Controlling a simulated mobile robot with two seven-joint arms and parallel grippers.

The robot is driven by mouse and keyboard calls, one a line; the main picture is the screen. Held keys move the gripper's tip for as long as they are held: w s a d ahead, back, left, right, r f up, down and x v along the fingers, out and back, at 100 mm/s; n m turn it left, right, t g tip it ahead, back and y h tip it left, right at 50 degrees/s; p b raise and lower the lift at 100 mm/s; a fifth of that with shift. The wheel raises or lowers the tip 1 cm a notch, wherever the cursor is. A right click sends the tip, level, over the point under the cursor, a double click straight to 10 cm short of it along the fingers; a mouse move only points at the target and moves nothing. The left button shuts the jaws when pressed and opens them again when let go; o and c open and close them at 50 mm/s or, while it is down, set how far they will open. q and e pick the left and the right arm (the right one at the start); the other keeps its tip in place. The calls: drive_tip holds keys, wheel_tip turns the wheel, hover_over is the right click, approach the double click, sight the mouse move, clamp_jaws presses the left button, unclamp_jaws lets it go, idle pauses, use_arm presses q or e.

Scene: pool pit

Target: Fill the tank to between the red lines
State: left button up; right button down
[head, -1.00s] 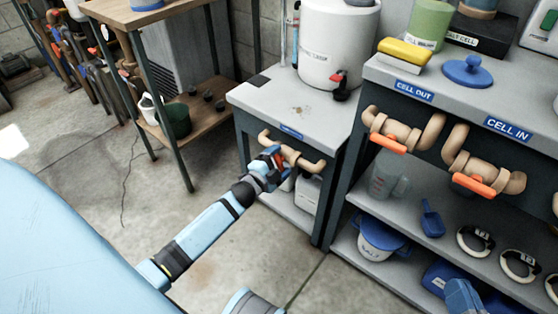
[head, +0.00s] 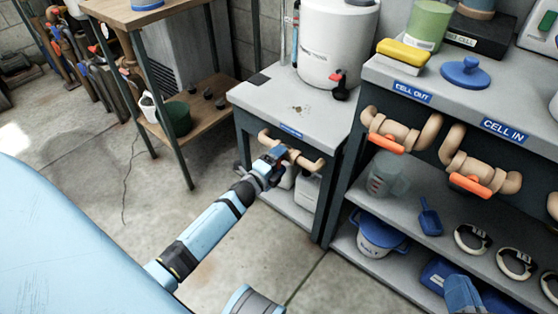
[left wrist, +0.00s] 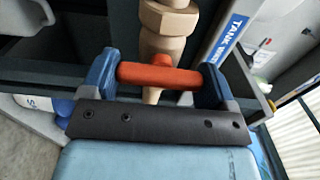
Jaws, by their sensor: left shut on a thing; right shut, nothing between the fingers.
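The white tank (head: 330,42) stands on the grey bench, with a red-handled tap (head: 340,88) low on its front. A thin clear tube (head: 295,40) stands upright to its left; the red lines are too small to make out. Below the bench top runs a tan pipe (head: 303,162) with a valve. My left gripper (head: 275,160) is at this valve. In the left wrist view its blue fingers are shut on the ends of the orange valve handle (left wrist: 160,76), which lies crosswise.
On the right bench, two more orange-handled valves (head: 387,142) (head: 470,184) sit under CELL OUT and CELL IN labels.

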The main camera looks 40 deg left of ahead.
use_arm(q)
drive_tip(key=o, duration=0.8)
drive_tip(key=shift+s, duration=0.1)
use_arm(e)
drive_tip(key=shift+r, duration=0.1)
use_arm(q)
drive_tip(key=s+a+p, duration=0.1)
drive_tip(key=s+p, duration=0.2)
drive_tip(key=s, duration=1)
drive_tip(key=shift+s, duration=0.35)
use_arm(e)
drive_tip(key=r, duration=0.1)
drive_tip(key=r+t, duration=0.1)
drive_tip(key=r, duration=0.1)
drive_tip(key=r+t, duration=0.1)
drive_tip(key=r, duration=0.1)
drive_tip(key=shift+d+m, duration=0.25)
drive_tip(key=shift+m, duration=0.05)
use_arm(q)
drive_tip(key=shift+a, duration=0.1)
use_arm(e)
drive_tip(key=shift+f, duration=0.1)
